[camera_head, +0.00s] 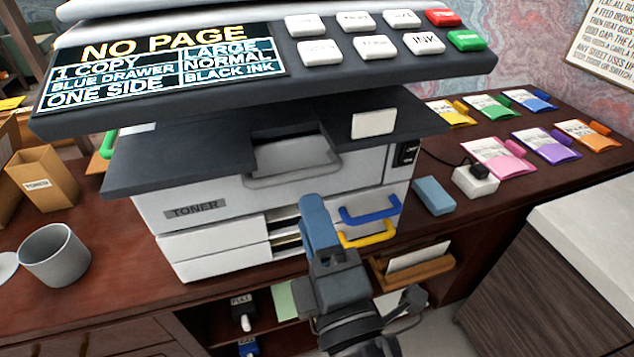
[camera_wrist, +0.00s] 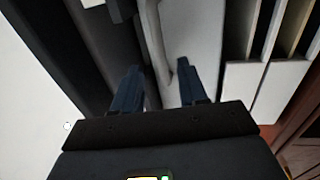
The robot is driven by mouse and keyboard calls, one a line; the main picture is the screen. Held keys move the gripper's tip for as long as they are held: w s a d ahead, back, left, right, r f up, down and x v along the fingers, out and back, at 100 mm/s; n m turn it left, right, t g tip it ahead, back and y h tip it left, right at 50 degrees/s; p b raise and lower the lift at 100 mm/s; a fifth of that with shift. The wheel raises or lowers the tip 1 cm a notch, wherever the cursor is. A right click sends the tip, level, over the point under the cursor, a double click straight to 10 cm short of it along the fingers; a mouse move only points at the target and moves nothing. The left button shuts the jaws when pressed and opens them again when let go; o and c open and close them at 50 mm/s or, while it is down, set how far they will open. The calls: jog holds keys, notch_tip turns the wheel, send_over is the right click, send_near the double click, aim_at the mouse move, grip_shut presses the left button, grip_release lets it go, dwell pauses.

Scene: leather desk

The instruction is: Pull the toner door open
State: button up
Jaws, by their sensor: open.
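The toner door (camera_head: 240,203) is the white upper front panel of the copier, with a grey "TONER" label at its left. It looks shut, flush with the front. Its grey bar handle (camera_head: 293,180) runs under a dark recess at the upper middle. My gripper (camera_head: 312,200) is just below and to the right of the handle in the head view, hiding part of the front. In the wrist view my gripper (camera_wrist: 158,72) is open, and the grey handle bar (camera_wrist: 152,35) lines up between its two fingers. I cannot tell whether they touch it.
Below the door are drawers with a blue handle (camera_head: 371,212) and a yellow handle (camera_head: 368,236), close right of my gripper. The dark control panel (camera_head: 270,85) overhangs above. A grey cup (camera_head: 55,257) stands left; a blue block (camera_head: 433,196) lies right.

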aim_at(298, 179)
jog(key=p+x, duration=0.2)
jog(key=x, duration=0.4)
jog(key=shift+w+a+r, duration=0.1)
jog(key=shift+w, duration=0.2)
jog(key=shift+c, duration=0.2)
grip_shut()
